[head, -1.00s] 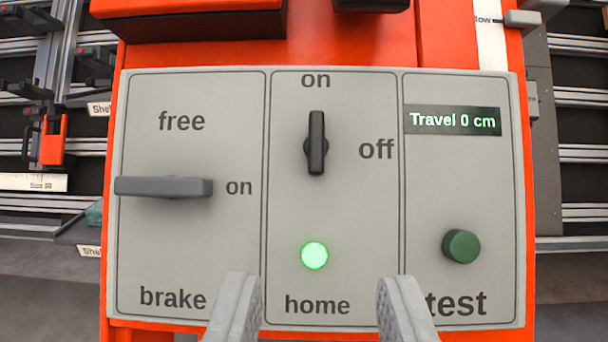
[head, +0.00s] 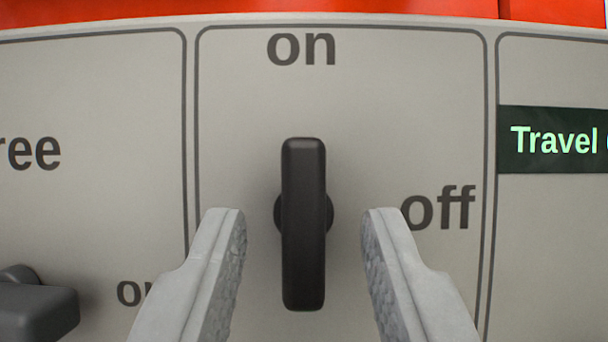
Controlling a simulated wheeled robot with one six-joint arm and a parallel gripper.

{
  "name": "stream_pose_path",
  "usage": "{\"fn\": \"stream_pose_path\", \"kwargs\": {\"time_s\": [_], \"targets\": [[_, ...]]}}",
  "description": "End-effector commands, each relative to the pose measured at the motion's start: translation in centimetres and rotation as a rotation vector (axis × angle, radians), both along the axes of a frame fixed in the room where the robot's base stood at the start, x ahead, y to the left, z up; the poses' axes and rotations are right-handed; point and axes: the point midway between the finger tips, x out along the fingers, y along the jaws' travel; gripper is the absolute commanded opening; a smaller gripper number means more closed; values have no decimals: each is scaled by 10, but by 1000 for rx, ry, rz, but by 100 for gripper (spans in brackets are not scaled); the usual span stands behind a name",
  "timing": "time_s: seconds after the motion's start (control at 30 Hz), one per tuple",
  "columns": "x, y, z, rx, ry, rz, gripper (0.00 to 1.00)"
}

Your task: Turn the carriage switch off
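The carriage switch (head: 303,225) is a black bar knob on a round base in the middle section of the grey panel. It stands upright, its upper end toward the "on" label (head: 301,49). The "off" label (head: 438,208) is to its right. My gripper (head: 304,215) is open, with one grey finger on each side of the knob. A gap shows between each finger and the knob. The lower part of the panel, with the lamp, is out of view.
A grey brake lever (head: 38,308) sticks out at the lower left, near my left finger. A dark display (head: 553,140) reading "Travel" is at the right. The panel face (head: 240,110) above the knob is clear.

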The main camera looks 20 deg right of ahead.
Motion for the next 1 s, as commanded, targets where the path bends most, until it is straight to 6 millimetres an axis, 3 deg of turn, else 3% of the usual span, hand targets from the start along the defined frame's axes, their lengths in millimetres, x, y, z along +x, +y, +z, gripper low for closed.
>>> {"fn": "stream_pose_path", "kwargs": {"time_s": [0.43,0.47,0.63,1.0], "targets": [[11,-3,0,-1,-1,1,35],[11,-4,0,-1,-1,1,33],[10,-3,0,-1,-1,1,0],[10,-4,0,-30,10,16,0]]}}
